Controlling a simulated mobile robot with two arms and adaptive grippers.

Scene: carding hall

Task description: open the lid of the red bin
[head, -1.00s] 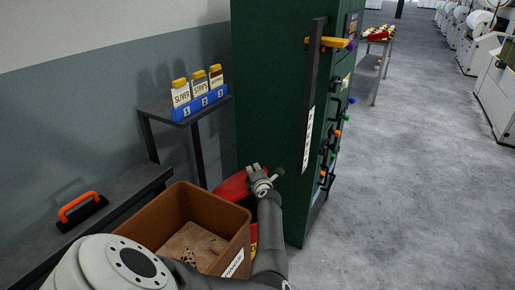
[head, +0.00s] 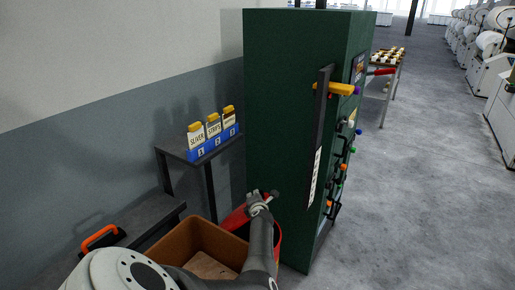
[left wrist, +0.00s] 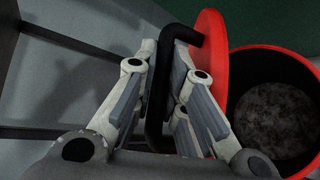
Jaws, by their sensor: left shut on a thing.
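The red bin (head: 277,245) stands on the floor in front of the green cabinet, partly hidden by my left arm. Its red lid (head: 236,218) shows left of my left gripper (head: 257,198). In the left wrist view the lid (left wrist: 211,45) stands steeply tilted beside the bin's rim (left wrist: 232,98). The mouth is uncovered, with grey fluffy material (left wrist: 275,118) inside. My left gripper (left wrist: 167,60) is shut on the lid's black handle (left wrist: 160,85), which passes between its fingers. My right gripper is not in view.
The tall green cabinet (head: 280,110) is close behind the bin. A brown box (head: 185,242) is just left of the bin. A small shelf with a blue card holder (head: 213,147) and a dark bench with an orange handle (head: 100,236) line the wall. Floor at right is clear.

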